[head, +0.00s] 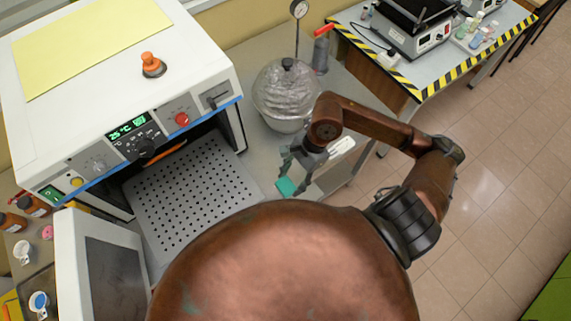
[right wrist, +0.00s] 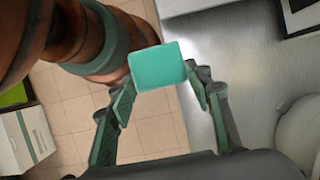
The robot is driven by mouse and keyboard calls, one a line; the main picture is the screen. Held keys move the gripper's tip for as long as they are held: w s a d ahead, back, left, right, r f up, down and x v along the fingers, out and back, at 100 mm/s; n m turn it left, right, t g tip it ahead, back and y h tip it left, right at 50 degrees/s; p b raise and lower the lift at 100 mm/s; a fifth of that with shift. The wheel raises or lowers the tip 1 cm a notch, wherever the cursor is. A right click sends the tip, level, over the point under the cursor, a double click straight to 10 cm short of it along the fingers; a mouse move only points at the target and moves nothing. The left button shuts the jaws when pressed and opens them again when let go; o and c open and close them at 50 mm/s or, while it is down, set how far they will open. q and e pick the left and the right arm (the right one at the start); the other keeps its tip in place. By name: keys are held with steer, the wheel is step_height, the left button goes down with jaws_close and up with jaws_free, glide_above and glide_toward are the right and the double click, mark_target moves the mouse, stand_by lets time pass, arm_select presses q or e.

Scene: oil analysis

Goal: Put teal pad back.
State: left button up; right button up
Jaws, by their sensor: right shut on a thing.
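The teal pad (head: 286,187) is a small flat piece, held at the fingertips of my right gripper (head: 295,178) in the head view. The gripper is over the right front part of the grey bench, in front of the glass vessel. In the right wrist view the pad (right wrist: 158,66) sits between the two fingers of the gripper (right wrist: 160,92), its broad face toward the camera. Whether the pad touches anything below cannot be told. My left gripper is not in view.
A white oven (head: 120,95) stands left with its door (head: 100,265) open and a perforated shelf (head: 190,190) out. A clear domed vessel (head: 287,92) stands on the grey bench (head: 262,150). A white item (head: 342,147) lies beside my right gripper. A striped-edge table (head: 440,85) is behind.

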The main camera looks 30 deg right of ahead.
steer(key=w+d+f, duration=0.1)
steer(key=w+f, duration=0.1)
steer(key=w, duration=0.1)
steer(key=w+d+f, duration=0.2)
steer(key=w+f, duration=0.1)
steer(key=w+d+f, duration=0.1)
steer(key=w+f, duration=0.1)
steer(key=w, duration=0.1)
steer(key=shift+d+f+p, duration=0.35)
steer(key=shift+d, duration=0.05)
steer(key=shift+w+f, duration=0.1)
steer(key=shift+f, duration=0.05)
steer(key=f, duration=0.3)
steer(key=shift+w+d+f+p, duration=0.15)
steer(key=shift+d+f+p, duration=0.05)
steer(key=shift+f+p, duration=0.1)
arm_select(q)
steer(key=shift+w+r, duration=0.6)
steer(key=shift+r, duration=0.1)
arm_select(e)
steer(key=shift+f, duration=0.15)
steer(key=o, duration=1.1)
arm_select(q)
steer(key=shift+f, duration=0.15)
